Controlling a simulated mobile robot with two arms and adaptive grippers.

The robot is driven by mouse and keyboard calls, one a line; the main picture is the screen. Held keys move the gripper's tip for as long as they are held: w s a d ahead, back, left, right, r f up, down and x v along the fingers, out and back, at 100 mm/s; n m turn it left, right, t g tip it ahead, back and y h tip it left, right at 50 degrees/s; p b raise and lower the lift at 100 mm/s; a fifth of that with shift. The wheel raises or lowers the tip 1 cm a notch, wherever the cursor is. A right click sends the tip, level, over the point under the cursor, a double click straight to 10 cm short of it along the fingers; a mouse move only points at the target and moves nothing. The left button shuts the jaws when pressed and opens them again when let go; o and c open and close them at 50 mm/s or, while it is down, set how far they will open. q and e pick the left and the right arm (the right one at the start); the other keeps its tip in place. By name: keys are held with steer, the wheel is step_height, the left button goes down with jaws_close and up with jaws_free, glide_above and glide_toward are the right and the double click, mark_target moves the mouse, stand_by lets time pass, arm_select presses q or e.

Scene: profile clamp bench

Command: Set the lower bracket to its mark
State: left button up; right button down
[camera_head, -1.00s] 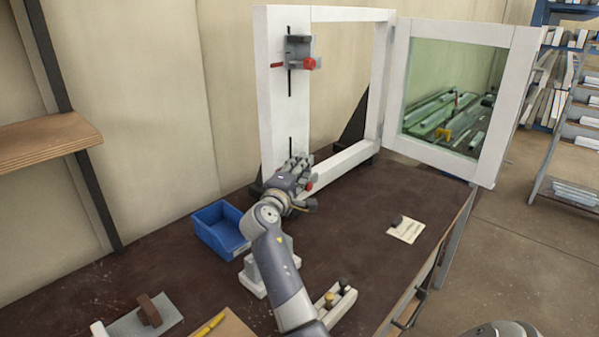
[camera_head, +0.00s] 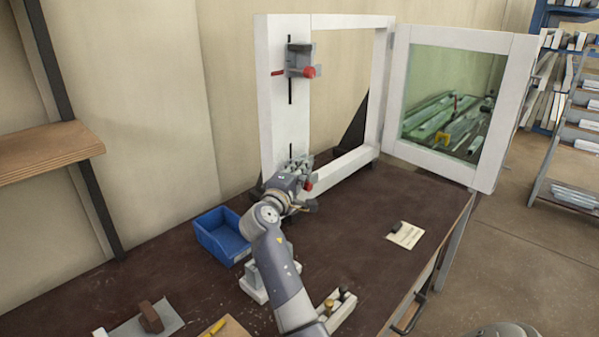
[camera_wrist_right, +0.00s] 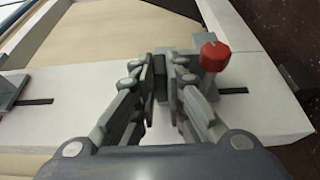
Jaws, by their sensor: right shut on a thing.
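The lower bracket shows in the head view only as a red knob (camera_head: 309,183) beside my right gripper (camera_head: 298,168), which hides most of it. In the right wrist view the lower bracket (camera_wrist_right: 188,62) is a grey block with a red knob, on the white profile. My right gripper (camera_wrist_right: 160,82) is shut on it. The upper bracket (camera_head: 299,58) is grey with a red knob and sits higher on the same upright. Dark slots (camera_head: 290,92) run along the upright. I cannot make out a mark for the lower bracket. My left gripper is not in view.
The white frame (camera_head: 268,110) stands on the dark bench (camera_head: 360,215), with a glazed panel (camera_head: 450,95) to its right. A blue bin (camera_head: 222,236) is left of my right arm. A paper note (camera_head: 405,235) lies on the right. The bench's middle right is mostly clear.

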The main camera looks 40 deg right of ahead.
steer(key=c, duration=1.6)
jaws_free()
steer(key=shift+c, duration=0.2)
steer(key=shift+a+f, duration=0.1)
steer(key=shift+a, duration=0.05)
steer(key=v, duration=1.2)
